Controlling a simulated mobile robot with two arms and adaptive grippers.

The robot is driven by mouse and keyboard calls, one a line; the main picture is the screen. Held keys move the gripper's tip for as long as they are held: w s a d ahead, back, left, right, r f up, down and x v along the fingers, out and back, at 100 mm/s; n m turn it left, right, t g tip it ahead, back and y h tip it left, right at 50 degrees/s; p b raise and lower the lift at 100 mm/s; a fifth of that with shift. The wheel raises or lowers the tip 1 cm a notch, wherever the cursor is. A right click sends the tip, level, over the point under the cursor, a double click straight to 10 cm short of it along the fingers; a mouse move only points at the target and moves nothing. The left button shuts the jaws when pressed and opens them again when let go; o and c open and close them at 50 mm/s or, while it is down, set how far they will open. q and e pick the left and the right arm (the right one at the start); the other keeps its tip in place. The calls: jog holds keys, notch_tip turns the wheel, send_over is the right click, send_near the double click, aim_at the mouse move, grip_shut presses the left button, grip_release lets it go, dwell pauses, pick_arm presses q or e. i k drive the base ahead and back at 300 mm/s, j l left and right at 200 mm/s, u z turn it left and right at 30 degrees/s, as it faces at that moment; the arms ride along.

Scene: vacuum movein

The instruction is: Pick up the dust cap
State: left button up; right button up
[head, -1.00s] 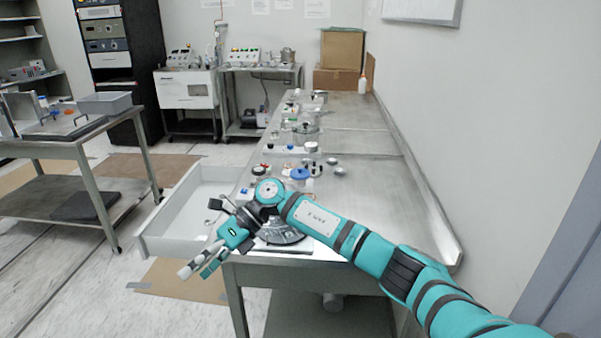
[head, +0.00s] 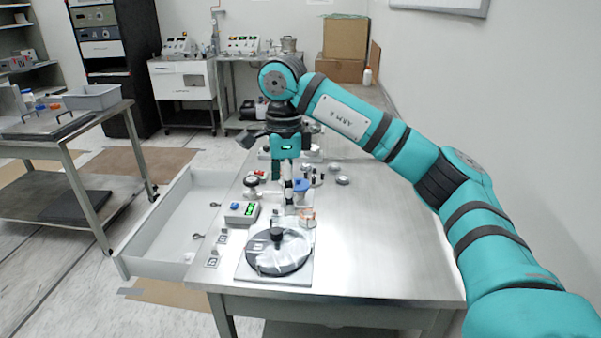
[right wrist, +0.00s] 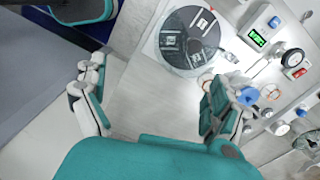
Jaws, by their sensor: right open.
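My right gripper (head: 289,190) hangs fingers-down over the near part of the steel bench. In the right wrist view its two fingers (right wrist: 152,103) stand wide apart, with nothing between them but bare metal bench. I cannot tell for sure which small part is the dust cap. A blue cap-like part (head: 301,187) is beside the fingers in the head view, and it shows beyond the right finger in the wrist view (right wrist: 248,97). A small orange-rimmed clear piece (head: 307,214) lies nearer. My left gripper is not in view.
A round dark plate under clear film (head: 279,252) lies on the near bench. An open white drawer (head: 165,222) juts out on the left. The bench top is clear on the right.

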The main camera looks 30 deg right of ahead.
aim_at(302, 185)
jog(key=i+l, duration=0.8)
jog(key=l, duration=0.1)
